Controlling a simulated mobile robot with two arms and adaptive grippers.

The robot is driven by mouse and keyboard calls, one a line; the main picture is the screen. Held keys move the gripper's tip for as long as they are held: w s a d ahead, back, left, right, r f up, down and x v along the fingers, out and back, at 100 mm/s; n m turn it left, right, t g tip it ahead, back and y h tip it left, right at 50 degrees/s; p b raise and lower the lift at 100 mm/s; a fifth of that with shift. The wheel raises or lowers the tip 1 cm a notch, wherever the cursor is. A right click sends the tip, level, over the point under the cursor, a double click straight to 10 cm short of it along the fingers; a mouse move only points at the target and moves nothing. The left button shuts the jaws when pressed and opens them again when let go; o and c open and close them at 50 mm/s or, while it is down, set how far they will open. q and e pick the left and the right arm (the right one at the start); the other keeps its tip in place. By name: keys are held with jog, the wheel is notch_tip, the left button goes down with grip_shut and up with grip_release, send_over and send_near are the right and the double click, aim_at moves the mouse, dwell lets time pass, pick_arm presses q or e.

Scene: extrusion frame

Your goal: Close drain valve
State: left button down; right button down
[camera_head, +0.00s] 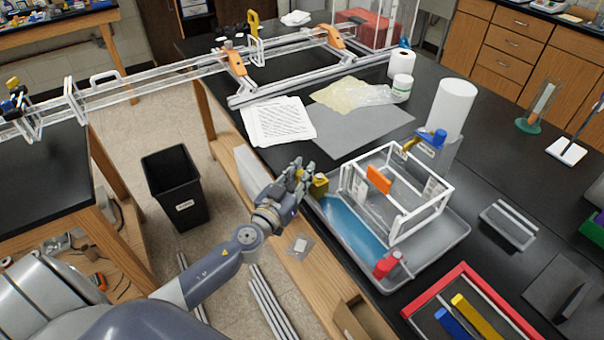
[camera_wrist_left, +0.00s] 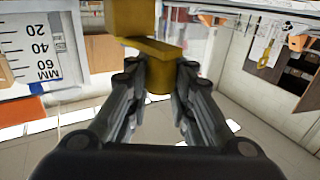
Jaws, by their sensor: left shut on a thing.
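A yellow valve-like part (camera_head: 319,185) sits at the left corner of the grey tray (camera_head: 452,243), beside the white frame (camera_head: 402,238). My left gripper (camera_head: 300,172) reaches it from the left. In the left wrist view the gripper's fingers (camera_wrist_left: 160,75) are shut on the yellow part (camera_wrist_left: 151,50). Its label, if any, cannot be read. A blue-handled part (camera_head: 437,137) is at the frame's far corner, and a red part (camera_head: 387,265) is at the tray's near edge. My right gripper is not in view.
Blue liquid (camera_head: 350,222) shows in the tray. An orange plate (camera_head: 378,179) is on the white frame. Papers (camera_head: 278,122) and a grey mat (camera_head: 365,134) lie behind. A black bin (camera_head: 175,185) stands on the floor at left. A red-rimmed tray (camera_head: 463,268) is at front right.

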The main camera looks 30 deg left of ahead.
pick_arm(q)
jog(key=shift+a+f, duration=0.1)
jog(key=shift+a, duration=0.05)
jog(key=h+b, duration=0.1)
jog(key=m+h+b, duration=0.1)
jog(key=w+m+h+b, duration=0.1)
jog(key=shift+a+f, duration=0.1)
jog(key=shift+a, duration=0.25)
jog(key=shift+w+a+r+m+g+h+b, duration=0.1)
jog(key=shift+w+m+g+h+b, duration=0.7)
jog(key=shift+m+g+h+b, duration=1.3)
jog(key=shift+w+r+m+g+h+b, duration=0.1)
jog(key=shift+w+m+g+h+b, duration=0.65)
jog(key=shift+m+g+h+b, duration=1.35)
jog(key=shift+w+a+r+m+g+h+b, duration=0.1)
jog(key=shift+w+m+g+h+b, duration=0.7)
jog(key=shift+m+g+h+b, duration=1.25)
jog(key=shift+n+t+h+b, duration=0.35)
jog(key=shift+n+t+b, duration=0.25)
jog(key=shift+b, duration=0.2)
jog(key=c, duration=1.4)
grip_release()
jog(key=shift+f, duration=0.1)
